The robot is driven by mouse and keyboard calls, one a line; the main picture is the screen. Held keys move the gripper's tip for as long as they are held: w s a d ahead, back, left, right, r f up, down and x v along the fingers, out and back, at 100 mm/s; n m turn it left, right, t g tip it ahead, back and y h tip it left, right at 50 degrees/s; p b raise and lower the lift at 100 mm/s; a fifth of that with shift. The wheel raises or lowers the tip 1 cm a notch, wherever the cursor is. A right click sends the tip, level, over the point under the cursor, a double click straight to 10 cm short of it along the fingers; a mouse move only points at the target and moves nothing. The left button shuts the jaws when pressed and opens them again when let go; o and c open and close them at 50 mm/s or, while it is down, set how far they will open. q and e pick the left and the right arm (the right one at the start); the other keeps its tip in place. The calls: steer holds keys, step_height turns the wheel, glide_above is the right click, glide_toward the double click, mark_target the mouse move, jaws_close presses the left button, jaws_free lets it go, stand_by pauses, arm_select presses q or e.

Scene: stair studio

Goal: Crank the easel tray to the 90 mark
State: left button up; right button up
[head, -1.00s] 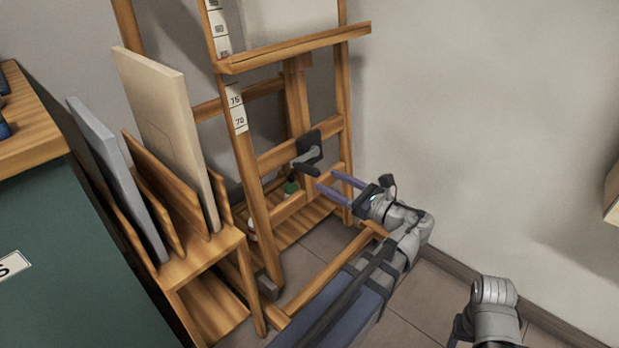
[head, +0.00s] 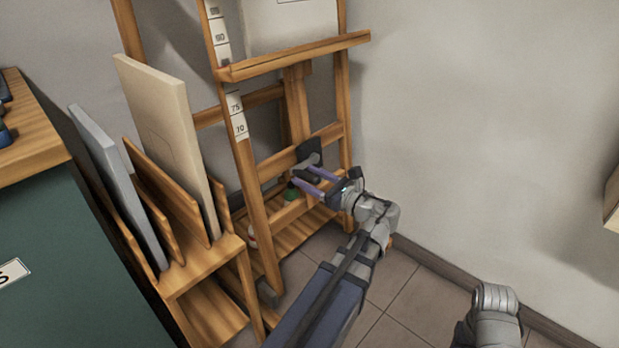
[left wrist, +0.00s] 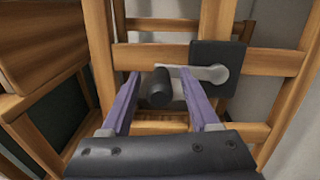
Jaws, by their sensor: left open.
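The wooden easel tray (head: 300,53) crosses the easel above the 70 and 75 marks on its scale strip (head: 237,115). A higher label looks like 90, but it is small. The crank has a black mounting plate (head: 309,151), which also shows in the left wrist view (left wrist: 222,62), a grey arm (left wrist: 207,74) and a black knob (left wrist: 160,88). My left gripper (head: 301,174) is open at the crank. In the left wrist view its purple fingers (left wrist: 162,96) stand on either side of the knob, with gaps. My right arm shows at the lower right, its gripper out of sight.
A wooden rack (head: 215,250) holding panels (head: 172,130) stands left of the easel. A green cabinet with a wooden top (head: 30,130) is at far left. A pale canvas (head: 290,22) is above the tray. The floor right of the easel is clear.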

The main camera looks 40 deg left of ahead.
arm_select(q)
jaws_close()
stand_by(0.3)
stand_by(1.0)
